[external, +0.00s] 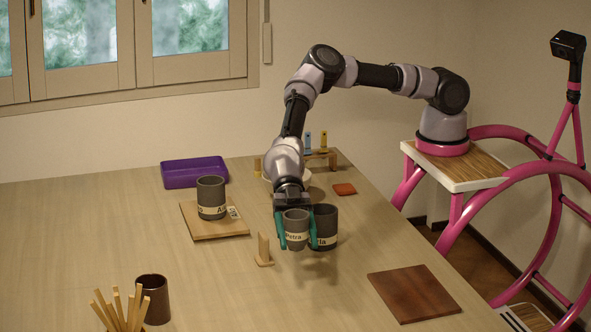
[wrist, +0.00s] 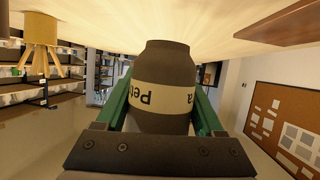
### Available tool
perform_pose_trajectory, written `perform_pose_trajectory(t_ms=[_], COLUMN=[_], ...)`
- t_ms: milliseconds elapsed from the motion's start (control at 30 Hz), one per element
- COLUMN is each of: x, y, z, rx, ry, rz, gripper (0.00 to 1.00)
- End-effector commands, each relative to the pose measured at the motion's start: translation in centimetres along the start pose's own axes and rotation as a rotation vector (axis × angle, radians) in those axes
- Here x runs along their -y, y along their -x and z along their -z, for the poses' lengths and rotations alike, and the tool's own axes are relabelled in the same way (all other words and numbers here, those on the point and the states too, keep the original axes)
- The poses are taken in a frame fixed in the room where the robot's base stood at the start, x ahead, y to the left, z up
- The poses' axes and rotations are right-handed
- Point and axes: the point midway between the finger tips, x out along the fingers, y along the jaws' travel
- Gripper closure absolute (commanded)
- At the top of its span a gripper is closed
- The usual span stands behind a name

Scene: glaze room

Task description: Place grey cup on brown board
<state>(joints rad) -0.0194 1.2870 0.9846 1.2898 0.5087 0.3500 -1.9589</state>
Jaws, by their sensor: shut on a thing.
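A grey cup (external: 296,231) with a pale band reading "Petra" is between the green fingers of my gripper (external: 297,238), which is shut on it. In the wrist view the same cup (wrist: 162,75) fills the middle, between the fingers (wrist: 162,108). I cannot tell how far its base is from the table. A second, darker grey cup (external: 326,228), its label ending in "ria", shows close to the right finger and is partly hidden. The reddish-brown board (external: 413,293) lies bare at the front right; a brown edge (wrist: 290,22) shows at top right in the wrist view.
Another dark grey cup (external: 211,195) stands on a light wooden board (external: 228,228). A purple tray (external: 194,173) is behind it. A small wooden stand (external: 263,252) is just left of my gripper. A dark brown cup (external: 153,298) and sticks (external: 122,314) are front left.

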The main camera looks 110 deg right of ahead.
Motion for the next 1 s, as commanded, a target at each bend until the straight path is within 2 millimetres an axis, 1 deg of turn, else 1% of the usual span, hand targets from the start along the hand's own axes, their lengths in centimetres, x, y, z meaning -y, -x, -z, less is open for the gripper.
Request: perform_pose_trajectory(t_ms=[67, 167, 200, 267, 300, 367, 400, 500, 600, 700, 833, 933, 1000], x=[1.6, 4.9, 6.6, 9.4, 11.3, 14.2, 16.0, 20.1, 23.3, 25.4, 26.6, 26.8, 26.7], y=[-0.7, -2.4, -3.1, -4.3, -5.0, -5.9, -6.4, -7.4, -8.0, -8.3, -8.6, -9.1, -9.5], z=[1.1, 2.3, 2.8, 3.6, 4.1, 4.8, 5.1, 6.0, 6.5, 6.8, 6.5, 5.4, 4.2], rx=[-0.003, -0.009, -0.012, -0.016, -0.018, -0.022, -0.023, -0.026, -0.028, -0.028, -0.027, -0.027, -0.026], ry=[0.016, 0.048, 0.063, 0.088, 0.106, 0.132, 0.149, 0.185, 0.214, 0.232, 0.240, 0.241, 0.239], rz=[0.035, 0.109, 0.147, 0.209, 0.251, 0.314, 0.353, 0.444, 0.516, 0.563, 0.589, 0.593, 0.591], gripper=[0.94, 0.94, 0.94, 0.94, 0.94, 0.94, 0.94, 0.94, 0.94, 0.94, 0.94, 0.94, 0.94])
